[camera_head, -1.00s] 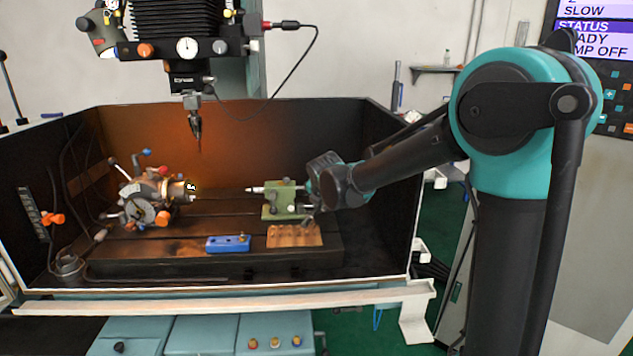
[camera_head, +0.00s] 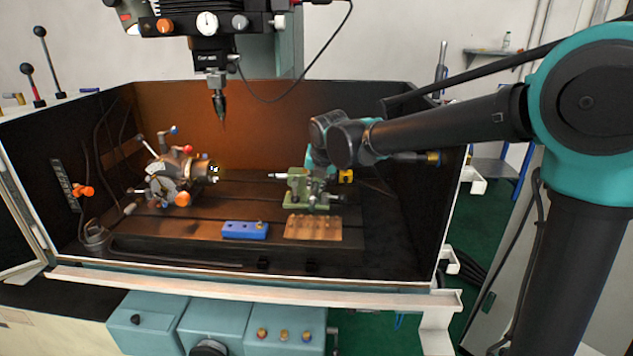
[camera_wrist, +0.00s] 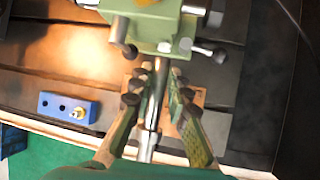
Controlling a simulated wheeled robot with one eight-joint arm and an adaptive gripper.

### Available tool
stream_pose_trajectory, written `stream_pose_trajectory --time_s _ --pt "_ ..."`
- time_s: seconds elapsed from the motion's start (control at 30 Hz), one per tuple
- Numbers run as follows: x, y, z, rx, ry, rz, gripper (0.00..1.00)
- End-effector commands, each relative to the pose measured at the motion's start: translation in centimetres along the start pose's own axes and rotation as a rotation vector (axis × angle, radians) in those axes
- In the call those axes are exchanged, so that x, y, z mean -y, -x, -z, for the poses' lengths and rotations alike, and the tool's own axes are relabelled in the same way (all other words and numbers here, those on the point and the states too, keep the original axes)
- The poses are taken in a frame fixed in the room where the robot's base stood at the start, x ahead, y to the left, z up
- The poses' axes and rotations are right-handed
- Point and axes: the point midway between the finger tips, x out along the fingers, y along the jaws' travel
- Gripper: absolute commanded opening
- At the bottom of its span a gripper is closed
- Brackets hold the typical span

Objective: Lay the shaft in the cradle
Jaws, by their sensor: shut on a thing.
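My gripper (camera_wrist: 157,76) is shut on a bright metal shaft (camera_wrist: 152,112), which runs lengthwise between the fingers in the wrist view. In the head view my gripper (camera_head: 318,190) is in front of the green tailstock (camera_head: 297,186), and the shaft cannot be made out there. A flat brown block (camera_head: 313,229) lies on the machine table just in front of the tailstock. In the wrist view the brown block (camera_wrist: 198,97) is partly hidden behind the fingers. I cannot tell for sure which part is the cradle.
A blue block (camera_head: 245,231) with holes and a brass piece lies left of the brown block. The chuck (camera_head: 180,176) stands at the left, with levers and orange knobs. A spindle (camera_head: 218,103) hangs above. Dark enclosure walls surround the table. The tailstock's handles are close to my fingers.

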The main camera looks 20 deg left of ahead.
Motion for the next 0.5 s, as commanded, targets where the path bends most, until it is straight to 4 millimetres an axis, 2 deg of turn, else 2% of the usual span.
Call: stream_pose_trajectory --time_s 0.5 --pt "0.8 -3.6 2.0 0.001 -0.001 0.0 0.0"
